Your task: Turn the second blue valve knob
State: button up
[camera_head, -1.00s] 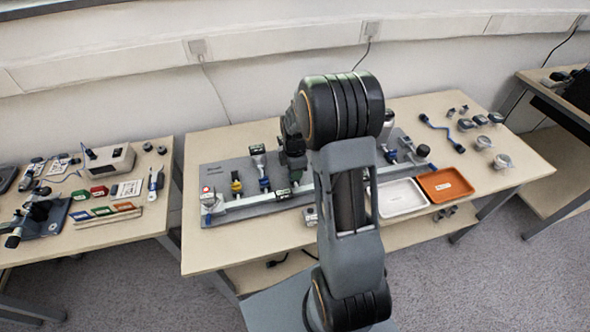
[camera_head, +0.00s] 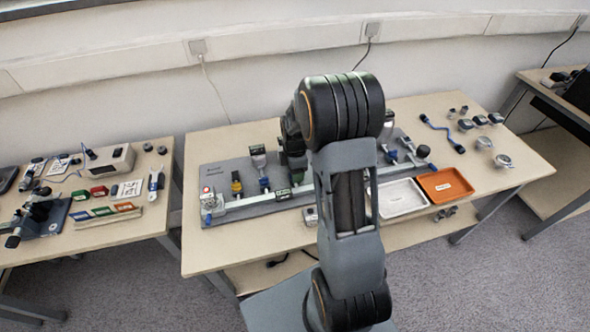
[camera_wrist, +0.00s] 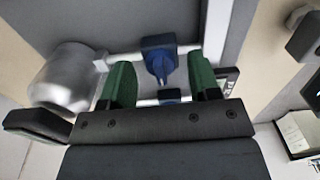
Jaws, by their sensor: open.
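In the wrist view, a blue valve knob (camera_wrist: 160,64) with a raised grip bar sits on a pale pipe. The two green fingers of my gripper (camera_wrist: 160,72) are open, one on each side of the knob, with gaps between. I cannot tell how far above it they are. A second blue part (camera_wrist: 169,95) shows partly behind my gripper's dark body. In the head view, a blue valve (camera_head: 264,183) stands left of my arm and other blue valves (camera_head: 392,155) stand right of it.
A silver cylinder (camera_wrist: 66,82) stands close left of my gripper. The grey rig board (camera_head: 222,175) carries a yellow valve (camera_head: 236,185) and gauges. A white tray (camera_head: 402,198) and an orange tray (camera_head: 445,186) lie at the right. Loose parts lie farther right.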

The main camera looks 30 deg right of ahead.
notch_tip(320, 180, up, 14)
jog(key=shift+f+p, duration=0.15)
jog(key=shift+p, duration=0.25)
dwell(0.6)
jog(key=s+a+r+m+t+p, duration=0.1)
jog(key=s+a+r+m+p, duration=0.1)
jog(key=s+a+r+m, duration=0.2)
jog(key=s+a+r+m+t+p, duration=0.2)
jog(key=s+a+r+m, duration=0.3)
jog(key=s+m, duration=0.6)
jog(key=shift+s+a+m+t+p, duration=0.3)
jog(key=shift+s+a+p, duration=0.2)
jog(key=shift+s, duration=0.1)
dwell(1.1)
